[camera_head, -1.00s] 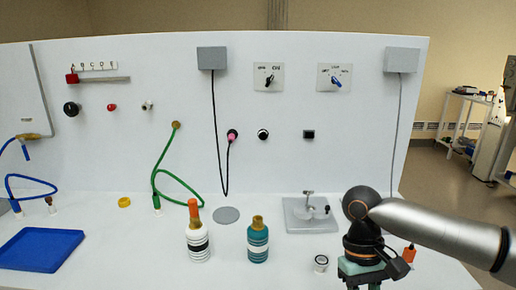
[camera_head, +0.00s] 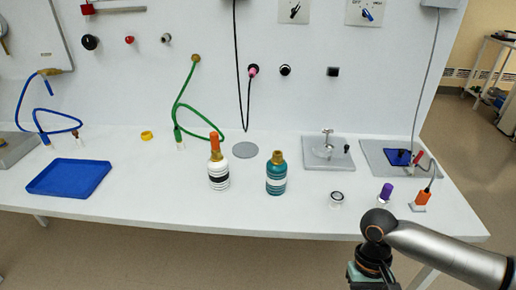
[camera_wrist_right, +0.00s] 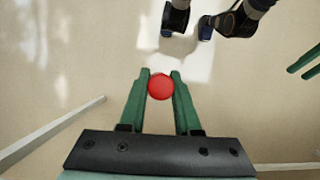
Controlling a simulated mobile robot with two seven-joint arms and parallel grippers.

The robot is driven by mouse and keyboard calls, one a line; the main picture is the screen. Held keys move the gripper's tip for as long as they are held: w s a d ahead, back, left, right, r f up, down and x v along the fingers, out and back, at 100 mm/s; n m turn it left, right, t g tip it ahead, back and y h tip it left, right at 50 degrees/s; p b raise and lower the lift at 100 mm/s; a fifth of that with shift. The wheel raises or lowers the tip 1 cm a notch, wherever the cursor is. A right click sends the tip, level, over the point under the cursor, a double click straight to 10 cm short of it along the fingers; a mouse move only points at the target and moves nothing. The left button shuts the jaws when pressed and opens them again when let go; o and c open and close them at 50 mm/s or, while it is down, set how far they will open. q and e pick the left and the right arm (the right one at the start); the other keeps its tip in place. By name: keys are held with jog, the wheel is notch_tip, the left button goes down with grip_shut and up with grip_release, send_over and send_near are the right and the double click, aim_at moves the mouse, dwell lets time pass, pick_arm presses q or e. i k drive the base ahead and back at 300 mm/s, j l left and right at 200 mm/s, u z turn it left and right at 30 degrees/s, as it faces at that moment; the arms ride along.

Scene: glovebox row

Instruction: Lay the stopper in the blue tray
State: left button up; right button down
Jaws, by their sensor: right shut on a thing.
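The blue tray (camera_head: 69,178) lies flat and empty on the bench at the left in the head view. In the right wrist view my right gripper (camera_wrist_right: 160,77) is shut on a round red thing (camera_wrist_right: 160,87), seen end-on, which looks like the stopper. Its lower part is hidden. The floor shows beyond it. In the head view only my right wrist shows, in front of the bench's front edge, and the fingers are cut off below. Two green fingers of my left gripper (camera_wrist_right: 297,73) show at the wrist view's right edge, apart, with nothing visible between them.
A white bottle with an orange top (camera_head: 218,171) and a teal bottle (camera_head: 276,175) stand mid-bench between tray and right arm. A small jar (camera_head: 337,199), a purple-topped vial (camera_head: 385,193) and an orange piece (camera_head: 422,198) stand near the right front edge.

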aim_at(76, 173)
jog(key=j+u, duration=0.2)
jog(key=j, duration=0.15)
jog(key=i+j+u, duration=0.15)
jog(key=j, duration=0.2)
jog(key=i+j+u, duration=0.2)
jog(key=j, duration=0.15)
jog(key=i+j+u, duration=0.15)
jog(key=j, duration=0.2)
jog(key=k, duration=0.05)
